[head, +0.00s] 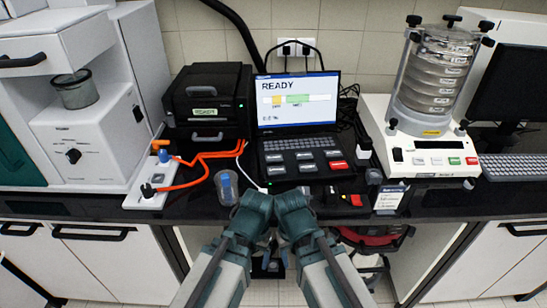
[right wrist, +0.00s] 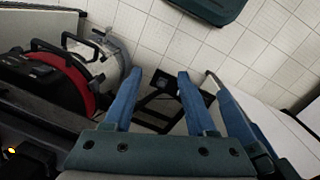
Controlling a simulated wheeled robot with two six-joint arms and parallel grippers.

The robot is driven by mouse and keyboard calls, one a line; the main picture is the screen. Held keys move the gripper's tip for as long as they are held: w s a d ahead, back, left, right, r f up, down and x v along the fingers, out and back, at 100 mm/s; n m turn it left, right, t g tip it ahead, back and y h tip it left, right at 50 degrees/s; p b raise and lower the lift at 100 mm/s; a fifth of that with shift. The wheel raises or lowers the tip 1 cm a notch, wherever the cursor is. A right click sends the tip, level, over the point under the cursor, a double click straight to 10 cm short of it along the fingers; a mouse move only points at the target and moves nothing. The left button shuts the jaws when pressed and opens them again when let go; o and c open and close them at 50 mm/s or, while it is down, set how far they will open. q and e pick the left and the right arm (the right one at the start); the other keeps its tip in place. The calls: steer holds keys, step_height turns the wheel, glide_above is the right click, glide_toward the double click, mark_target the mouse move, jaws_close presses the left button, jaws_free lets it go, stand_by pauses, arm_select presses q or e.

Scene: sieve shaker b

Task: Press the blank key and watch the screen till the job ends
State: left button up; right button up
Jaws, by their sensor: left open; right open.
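The lit screen (head: 297,100) of the console reads READY above a bar with yellow and green parts; the small text below is too blurred to read. Under its keyboard, several labelled keys (head: 306,162) sit in two rows. Their labels are too small to read, so I cannot tell which is the blank key. My arms reach in from the bottom, below and in front of the console, touching no key. My left gripper (head: 259,265) is low between the arms, mostly hidden. My right gripper (right wrist: 160,74) is open and empty over the floor in the right wrist view.
A sieve shaker (head: 432,90) stands right of the console, a black printer-like box (head: 208,100) left. Orange cables (head: 205,163) and a clear cup with a blue item (head: 227,188) lie left of the keys. A red-rimmed machine (right wrist: 75,75) stands under the counter.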

jaws_close()
stand_by(1.5)
